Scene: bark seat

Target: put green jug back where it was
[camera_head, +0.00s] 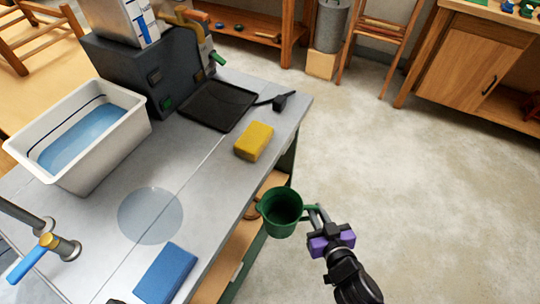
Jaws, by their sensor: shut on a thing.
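The green jug (281,222) is held in the air beside the right edge of the grey table, near the lower middle of the view. Its dark open mouth faces up toward the camera. My gripper (316,217) is shut on the jug's handle, on the jug's right side. My dark wrist with purple parts reaches in from the lower right. The jug hides a piece of the wooden shelf under the table.
The grey table (190,165) carries a yellow sponge (254,141), a blue block (166,274), a round water-like patch (150,215), a white basin (78,172), a black tray (217,105) and a dark machine (150,75). A tap (55,246) stands lower left. Open floor (420,180) lies right.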

